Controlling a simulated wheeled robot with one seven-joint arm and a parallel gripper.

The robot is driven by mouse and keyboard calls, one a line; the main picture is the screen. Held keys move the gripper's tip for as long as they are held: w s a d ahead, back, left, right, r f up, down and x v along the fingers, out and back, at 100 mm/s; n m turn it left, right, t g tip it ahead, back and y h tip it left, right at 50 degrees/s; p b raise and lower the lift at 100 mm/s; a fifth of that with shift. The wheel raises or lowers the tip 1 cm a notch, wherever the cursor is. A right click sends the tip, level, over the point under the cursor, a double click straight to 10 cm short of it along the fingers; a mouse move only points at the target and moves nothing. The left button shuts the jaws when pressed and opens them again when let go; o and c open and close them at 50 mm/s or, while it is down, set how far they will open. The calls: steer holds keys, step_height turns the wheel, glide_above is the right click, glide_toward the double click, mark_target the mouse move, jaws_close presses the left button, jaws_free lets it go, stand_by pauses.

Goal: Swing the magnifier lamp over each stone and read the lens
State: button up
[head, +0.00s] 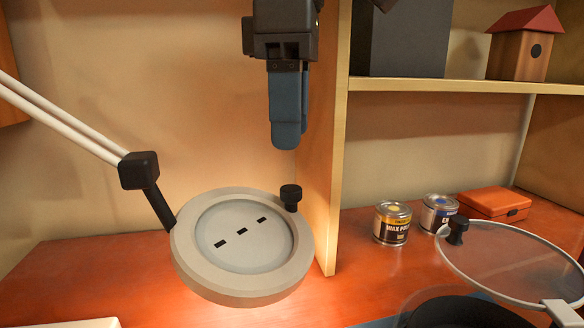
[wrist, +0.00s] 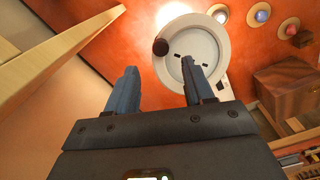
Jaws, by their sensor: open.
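The magnifier lamp (head: 183,262) has a pale round head on a white jointed arm. Its lens shows three short dark dashes in a slanting row. A black knob (head: 290,193) stands on the head's rim; it also shows in the wrist view (wrist: 160,46). My gripper (head: 287,143) hangs above the knob, apart from it, fingers down. In the wrist view my gripper (wrist: 160,75) is open and empty, the knob beyond its fingertips. Three small rounded objects, likely the stones, sit in a curve beside the lamp head: tan (wrist: 219,13), bluish (wrist: 259,14) and reddish (wrist: 291,28).
An upright wooden panel (head: 325,150) stands just right of my gripper. Beyond it are two tins (head: 393,223) (head: 438,214), an orange case (head: 494,203) and a clear disc with a black knob (head: 512,262). A birdhouse (head: 521,50) sits on the shelf. A brown box (wrist: 287,89) shows in the wrist view.

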mark_target(291, 188)
step_height(291, 188, down, 7)
steer(key=shift+b, duration=0.3)
jaws_close()
stand_by(0.5)
